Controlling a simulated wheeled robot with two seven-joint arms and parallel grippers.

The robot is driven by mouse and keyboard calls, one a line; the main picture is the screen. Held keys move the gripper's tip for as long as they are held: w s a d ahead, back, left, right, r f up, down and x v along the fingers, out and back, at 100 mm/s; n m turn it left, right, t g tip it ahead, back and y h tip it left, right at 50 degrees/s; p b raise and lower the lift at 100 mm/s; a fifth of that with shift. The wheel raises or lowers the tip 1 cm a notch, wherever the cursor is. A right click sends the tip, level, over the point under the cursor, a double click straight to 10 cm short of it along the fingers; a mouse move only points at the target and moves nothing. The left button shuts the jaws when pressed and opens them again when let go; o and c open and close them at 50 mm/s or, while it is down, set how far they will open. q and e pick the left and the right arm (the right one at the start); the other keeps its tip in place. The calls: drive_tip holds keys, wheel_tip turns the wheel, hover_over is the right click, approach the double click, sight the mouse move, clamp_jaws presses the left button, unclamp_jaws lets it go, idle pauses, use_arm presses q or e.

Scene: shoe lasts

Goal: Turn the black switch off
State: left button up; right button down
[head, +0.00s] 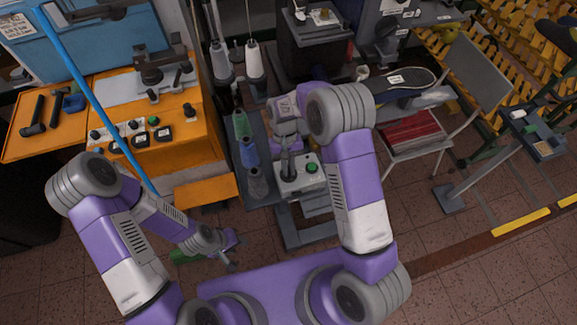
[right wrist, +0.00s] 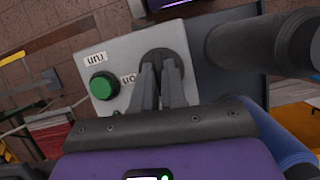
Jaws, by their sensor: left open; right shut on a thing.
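The black switch (right wrist: 164,55) is a round dark knob on a light grey control box (right wrist: 200,45). My right gripper (right wrist: 160,72) is shut on the switch, and its fingertips hide much of it. A green button (right wrist: 103,86) sits beside the switch, under an upside-down "run" label. A second label by the switch is partly covered. In the head view the grey box (head: 323,181) stands in the middle, with my right gripper (head: 288,174) reaching down onto it. My left gripper (head: 231,254) is open and empty, low in front of the machines.
Thread cones (head: 249,152) stand close to the left of the box. An orange machine (head: 180,150) with knobs stands further left. The tiled floor at right front is partly free.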

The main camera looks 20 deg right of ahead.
drive_tip(key=shift+w+r+n, duration=0.1)
drive_tip(key=shift+n, duration=0.5)
drive_tip(key=c, duration=1.2)
unclamp_jaws()
drive_tip(key=v, duration=0.7)
drive_tip(key=shift+a+r, duration=0.2)
drive_tip(key=shift+r, duration=0.05)
